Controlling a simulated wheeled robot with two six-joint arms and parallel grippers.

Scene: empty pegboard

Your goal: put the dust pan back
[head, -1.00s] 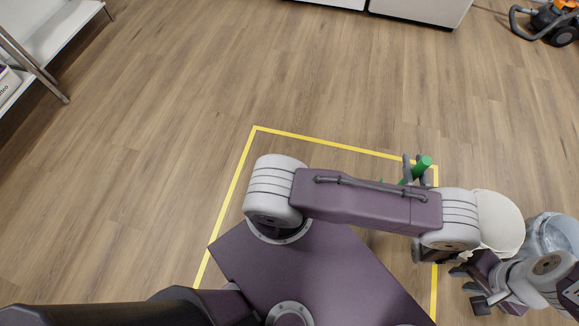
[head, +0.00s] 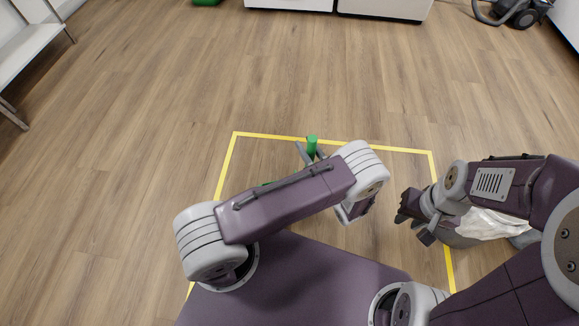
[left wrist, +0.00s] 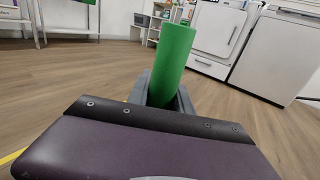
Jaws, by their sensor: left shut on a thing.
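The green dust pan shows as an upright cylindrical handle (head: 312,145) in the head view, near the far yellow line. A small green bit also shows past my left arm link; the rest is hidden behind the arm. My left gripper (head: 309,154) is shut on the handle. In the left wrist view the green handle (left wrist: 172,62) stands up between the grey fingers (left wrist: 163,95), slightly tilted. My right gripper (head: 416,221) is at the right, its fingers apart and empty, beside a pale bag-lined bin (head: 485,226).
Yellow tape (head: 285,137) marks a square on the wooden floor around me. A white shelf (head: 25,45) stands at the far left, white cabinets (head: 385,8) at the back, and a vacuum cleaner (head: 520,12) back right. A green object (head: 206,2) lies at the top edge. The floor ahead is clear.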

